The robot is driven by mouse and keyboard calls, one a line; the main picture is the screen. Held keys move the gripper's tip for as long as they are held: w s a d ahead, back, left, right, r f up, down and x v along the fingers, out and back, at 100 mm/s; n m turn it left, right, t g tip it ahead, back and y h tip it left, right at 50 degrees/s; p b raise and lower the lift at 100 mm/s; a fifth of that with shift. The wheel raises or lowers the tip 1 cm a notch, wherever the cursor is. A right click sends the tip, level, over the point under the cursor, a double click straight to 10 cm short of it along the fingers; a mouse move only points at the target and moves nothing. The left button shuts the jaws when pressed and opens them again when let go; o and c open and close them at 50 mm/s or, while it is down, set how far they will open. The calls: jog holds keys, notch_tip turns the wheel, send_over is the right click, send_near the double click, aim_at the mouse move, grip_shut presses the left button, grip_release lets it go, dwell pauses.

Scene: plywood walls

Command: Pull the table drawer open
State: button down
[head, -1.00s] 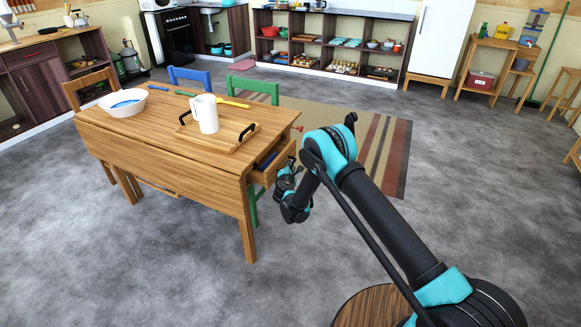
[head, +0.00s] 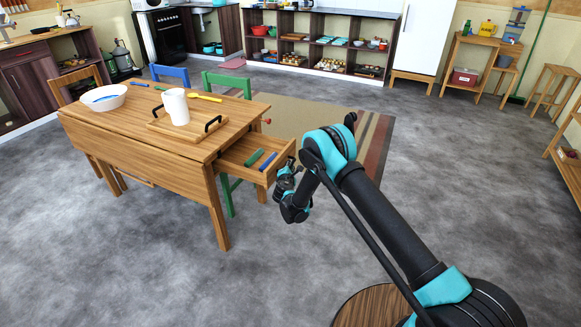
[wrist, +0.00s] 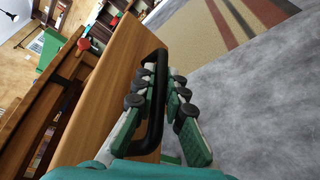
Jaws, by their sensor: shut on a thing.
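The wooden table (head: 140,143) stands at the left in the head view. Its drawer (head: 237,151) sticks out from the right end, showing its inside, with a green item (head: 253,157) and a blue item (head: 268,161) in it. My gripper (head: 284,178) is at the drawer's front in the head view, its fingers partly hidden there. In the wrist view, my gripper (wrist: 166,85) is shut on the black drawer handle (wrist: 160,62), which passes between its green fingers. The wooden drawer front (wrist: 112,80) lies just left of the fingers.
A tray (head: 190,132) with a white jug (head: 175,106) on it and a white bowl (head: 104,98) stand on the table. A green chair (head: 228,84) and a blue chair (head: 170,74) are behind it. Grey floor (head: 150,270) in front is clear.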

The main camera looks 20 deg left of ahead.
jog(key=shift+s+a, duration=0.1)
jog(key=c, duration=1.6)
grip_release()
jog(key=shift+v, duration=3.7)
